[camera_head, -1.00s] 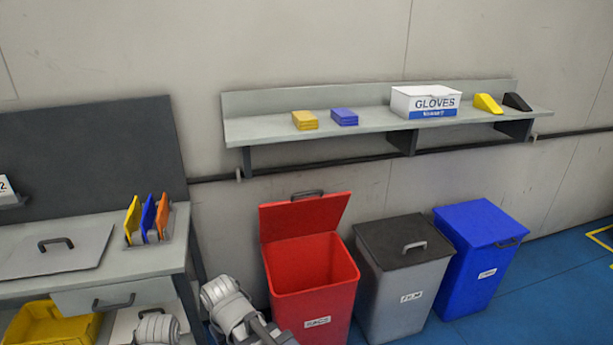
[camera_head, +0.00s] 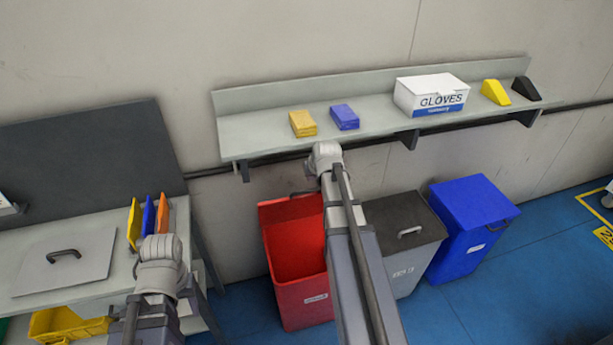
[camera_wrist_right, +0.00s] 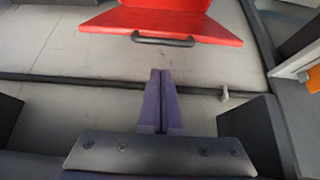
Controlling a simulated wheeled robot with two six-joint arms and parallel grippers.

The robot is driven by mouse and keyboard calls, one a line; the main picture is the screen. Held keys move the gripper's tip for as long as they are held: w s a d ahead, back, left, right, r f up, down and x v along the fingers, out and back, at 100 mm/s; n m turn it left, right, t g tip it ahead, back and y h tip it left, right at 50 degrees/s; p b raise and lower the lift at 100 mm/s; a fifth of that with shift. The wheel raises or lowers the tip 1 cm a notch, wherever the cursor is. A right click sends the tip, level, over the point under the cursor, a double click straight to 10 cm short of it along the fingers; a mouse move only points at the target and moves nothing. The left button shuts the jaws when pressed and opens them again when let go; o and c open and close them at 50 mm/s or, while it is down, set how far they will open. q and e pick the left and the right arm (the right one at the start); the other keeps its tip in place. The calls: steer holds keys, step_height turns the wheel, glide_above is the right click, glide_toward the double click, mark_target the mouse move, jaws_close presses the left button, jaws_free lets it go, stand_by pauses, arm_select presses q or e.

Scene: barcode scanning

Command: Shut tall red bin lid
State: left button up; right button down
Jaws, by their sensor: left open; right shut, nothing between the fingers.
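The tall red bin (camera_head: 302,303) stands on the floor below the wall shelf, partly hidden by my right arm. Its red lid (camera_head: 280,211) is open and tilted back towards the wall. In the right wrist view the lid (camera_wrist_right: 175,22) is at the top, with its dark handle (camera_wrist_right: 162,40) along the near edge. My right gripper (camera_wrist_right: 161,73) is shut and empty, its fingertips apart from the handle in the picture. In the head view my right arm covers part of the bin and its fingers do not show. My left arm is at lower left; its fingers are not visible.
A grey bin (camera_head: 408,250) with a dark lid and a blue bin (camera_head: 470,215) stand to the right, both closed. Above is a shelf (camera_head: 270,135) with a gloves box (camera_head: 430,95). A workbench (camera_head: 95,270) is at the left. Blue floor is free at lower right.

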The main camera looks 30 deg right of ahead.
steer(key=b, duration=0.9)
glide_above(307, 196)
steer(key=shift+a+f, duration=0.1)
steer(key=shift+f, duration=4.15)
arm_select(q)
step_height(307, 196, down, 8)
steer(key=shift+f+p, duration=0.25)
steer(key=shift+p, duration=0.05)
arm_select(e)
steer(key=shift+s, duration=0.15)
